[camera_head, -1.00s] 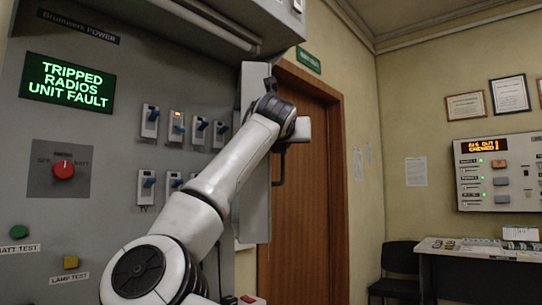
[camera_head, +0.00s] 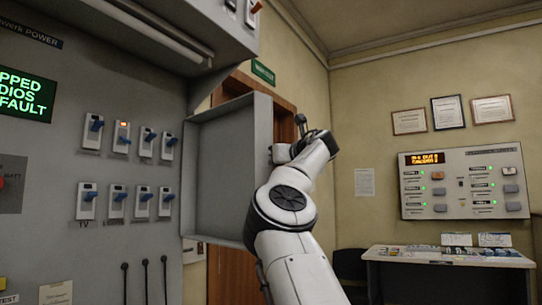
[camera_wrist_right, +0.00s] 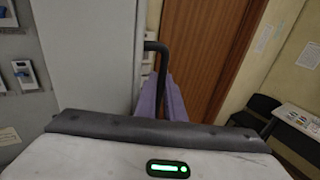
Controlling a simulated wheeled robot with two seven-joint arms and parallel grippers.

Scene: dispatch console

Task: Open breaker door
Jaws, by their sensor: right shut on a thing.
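The breaker door (camera_head: 220,165) is a grey, shallow-rimmed panel. It stands swung out from the breaker panel (camera_head: 60,140), with its inner face showing in the head view. The door also fills the left of the right wrist view (camera_wrist_right: 90,55). A dark bar handle (camera_wrist_right: 156,47) stands off its outer side. My right gripper (camera_wrist_right: 165,98) is shut on this handle, its purple fingers around the bar's lower part. In the head view the right arm reaches up to the door's free edge, and the fingertips are hidden. My left gripper is in neither view.
Breaker switches (camera_head: 120,137) sit in two rows on the panel left of the door. A grey hood (camera_head: 170,30) overhangs them. A brown wooden door (camera_head: 228,270) is behind. A desk (camera_head: 450,255) and dark chair (camera_head: 352,265) stand at right.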

